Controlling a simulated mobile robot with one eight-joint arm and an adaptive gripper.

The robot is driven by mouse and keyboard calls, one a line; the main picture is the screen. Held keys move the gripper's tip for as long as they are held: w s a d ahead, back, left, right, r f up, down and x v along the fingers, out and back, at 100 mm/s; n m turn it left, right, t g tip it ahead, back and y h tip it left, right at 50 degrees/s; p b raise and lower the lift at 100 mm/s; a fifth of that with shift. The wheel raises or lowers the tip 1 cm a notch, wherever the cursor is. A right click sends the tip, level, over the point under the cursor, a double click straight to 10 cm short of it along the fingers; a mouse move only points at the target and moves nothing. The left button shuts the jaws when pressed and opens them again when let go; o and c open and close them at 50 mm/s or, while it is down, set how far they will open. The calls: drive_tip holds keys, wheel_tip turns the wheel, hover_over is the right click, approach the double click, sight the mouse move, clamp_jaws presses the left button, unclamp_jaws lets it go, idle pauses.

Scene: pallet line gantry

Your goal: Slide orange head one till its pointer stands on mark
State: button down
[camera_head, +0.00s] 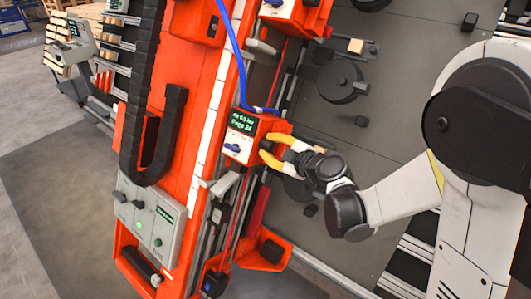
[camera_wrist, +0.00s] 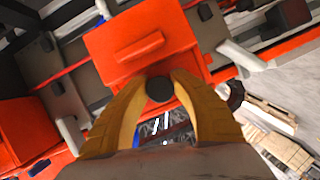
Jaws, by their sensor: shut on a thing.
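An orange head (camera_head: 236,150) with a small green-lettered screen and a blue lever sits on the gantry rail in the head view. It also shows as an orange block in the wrist view (camera_wrist: 115,55). My gripper (camera_head: 267,147) reaches it from the right with two yellow fingers. In the wrist view its fingers (camera_wrist: 162,78) are closed around a dark round knob (camera_wrist: 160,90) on the head. A white strip (camera_head: 213,105) runs along the orange beam beside the head. I cannot make out the pointer or the mark, nor a number on the head.
Another orange head (camera_head: 285,12) stands farther up the rail. An orange bracket (camera_head: 268,252) sits lower down. A blue hose (camera_head: 236,55) runs to the gripped head. A grey button panel (camera_head: 150,225) and a black cable chain (camera_head: 143,85) lie left. Bare rail (camera_head: 232,210) shows below the head.

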sight(268, 128)
drive_tip(key=r, duration=0.1)
drive_tip(key=w+d+r+p, duration=0.1)
drive_tip(key=r, duration=0.1)
drive_tip(key=w+r+p, duration=0.1)
drive_tip(key=shift+d+r, duration=0.25)
drive_tip(key=shift+r, duration=0.1)
drive_tip(key=shift+s+f, duration=0.1)
drive_tip(key=c, duration=1.4)
unclamp_jaws()
drive_tip(key=shift+a+f, duration=0.1)
drive_tip(key=shift+o, duration=0.2)
drive_tip(key=v, duration=1.2)
